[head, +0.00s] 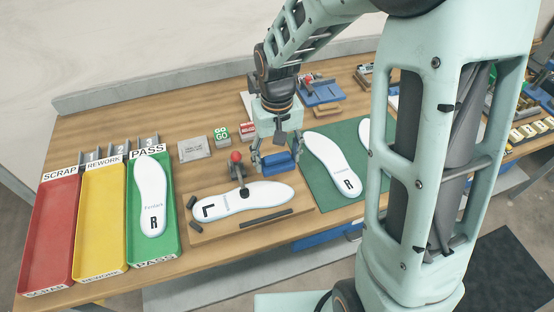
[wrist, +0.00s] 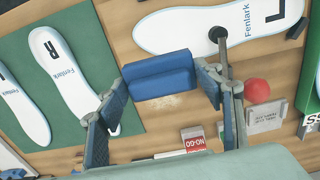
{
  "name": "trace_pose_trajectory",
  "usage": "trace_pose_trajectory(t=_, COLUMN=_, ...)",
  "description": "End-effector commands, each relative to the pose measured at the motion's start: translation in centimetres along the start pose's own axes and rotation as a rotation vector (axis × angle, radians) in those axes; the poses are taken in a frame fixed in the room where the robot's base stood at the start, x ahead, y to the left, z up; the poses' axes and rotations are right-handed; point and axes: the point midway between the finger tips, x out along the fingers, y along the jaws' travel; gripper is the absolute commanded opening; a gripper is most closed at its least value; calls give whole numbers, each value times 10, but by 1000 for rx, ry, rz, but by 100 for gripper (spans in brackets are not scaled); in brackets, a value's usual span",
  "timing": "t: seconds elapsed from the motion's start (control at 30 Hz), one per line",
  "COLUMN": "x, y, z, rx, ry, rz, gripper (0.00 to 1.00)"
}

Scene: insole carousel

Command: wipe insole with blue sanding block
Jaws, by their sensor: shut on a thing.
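The blue sanding block (head: 279,162) is held between the fingers of my gripper (head: 277,160). In the wrist view the sanding block (wrist: 158,75) sits between the two fingertips (wrist: 160,82). The white insole marked L (head: 245,200) lies on a wooden fixture board (head: 205,232) at the table's middle. A clamp with a red knob (head: 237,160) stands over it. In the wrist view the L insole (wrist: 190,30) lies just beyond the block. The block is apart from the insole, near its far edge; its exact height is hard to tell.
A white R insole (head: 332,165) lies on a green mat (head: 318,192) at right, with another partly hidden by my arm. Red (head: 50,240), yellow (head: 100,235) and green PASS (head: 167,245) trays stand at left; the green holds an R insole (head: 151,195). GO (head: 221,135) and NO-GO blocks stand behind.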

Motion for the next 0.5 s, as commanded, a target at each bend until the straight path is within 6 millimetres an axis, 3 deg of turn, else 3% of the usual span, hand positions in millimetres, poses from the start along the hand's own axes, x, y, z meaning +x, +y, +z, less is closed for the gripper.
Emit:
trace_pose_trajectory(t=0.2, x=-20, y=1, z=-3, rx=1, ry=1, rz=0, gripper=38)
trace_pose_trajectory(t=0.5, x=-20, y=1, z=-4, rx=1, ry=1, rz=0, gripper=38)
